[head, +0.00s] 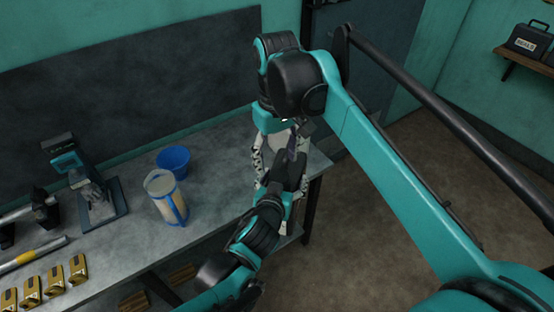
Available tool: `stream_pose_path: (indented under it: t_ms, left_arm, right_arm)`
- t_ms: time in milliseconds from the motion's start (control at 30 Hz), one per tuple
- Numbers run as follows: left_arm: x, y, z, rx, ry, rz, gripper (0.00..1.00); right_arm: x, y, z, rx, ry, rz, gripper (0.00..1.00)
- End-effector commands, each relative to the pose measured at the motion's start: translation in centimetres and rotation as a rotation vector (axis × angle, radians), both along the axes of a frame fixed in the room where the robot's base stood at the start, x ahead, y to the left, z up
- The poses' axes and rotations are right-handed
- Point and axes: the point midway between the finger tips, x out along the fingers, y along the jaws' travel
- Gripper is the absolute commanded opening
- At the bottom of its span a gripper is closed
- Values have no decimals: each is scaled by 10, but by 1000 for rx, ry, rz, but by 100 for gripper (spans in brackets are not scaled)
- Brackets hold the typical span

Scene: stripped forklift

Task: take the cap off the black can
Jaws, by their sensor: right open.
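My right gripper (279,165) points down over the right end of the workbench, its fingers spread apart. My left gripper (290,178) reaches up from below into the same spot, so the two overlap in the picture. A dark form sits between the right fingers. I cannot tell whether it is the black can or part of my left gripper. No cap can be made out. Whether the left fingers are closed on anything is hidden.
The grey workbench (222,172) holds a blue bowl (173,160), a clear jug with blue trim (166,198), a dark stand (96,198) and several yellow-brown blocks (54,279). A "SEALS" case (528,41) stands on a wall shelf. Floor (340,255) right of the bench is clear.

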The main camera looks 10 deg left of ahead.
Motion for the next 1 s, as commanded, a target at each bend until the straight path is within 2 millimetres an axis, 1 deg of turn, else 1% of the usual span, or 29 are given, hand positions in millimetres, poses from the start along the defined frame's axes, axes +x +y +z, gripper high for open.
stream_pose_path:
  t_ms: [67, 167, 400, 500, 600, 700, 800, 867, 1000]
  left_arm:
    - [1, -1, 1, 0, -3, -2, 0]
    - [0, 0, 1, 0, -3, -2, 0]
    - [0, -1, 1, 0, -3, -2, 0]
    - [0, -1, 1, 0, -3, -2, 0]
    - [0, -1, 1, 0, -3, -2, 0]
    - [0, -1, 1, 0, -3, -2, 0]
    - [0, -1, 1, 0, -3, -2, 0]
    - [0, -1, 1, 0, -3, -2, 0]
    - [0, -1, 1, 0, -3, -2, 0]
  right_arm:
    - [0, 0, 3, -2, -2, -63, 63]
    - [-1, -1, 8, -4, -8, -218, 63]
    - [-2, -3, 23, -7, -25, -713, 63]
    - [-3, -4, 28, -6, -31, -885, 63]
    - [-3, -5, 31, -5, -36, -1013, 63]
    - [-4, -6, 33, -4, -38, -1089, 63]
    - [-3, -6, 29, -5, -40, -1122, 63]
    - [-3, -6, 23, -5, -40, -1127, 63]
    - [-3, -7, 1, -4, -39, -1126, 63]
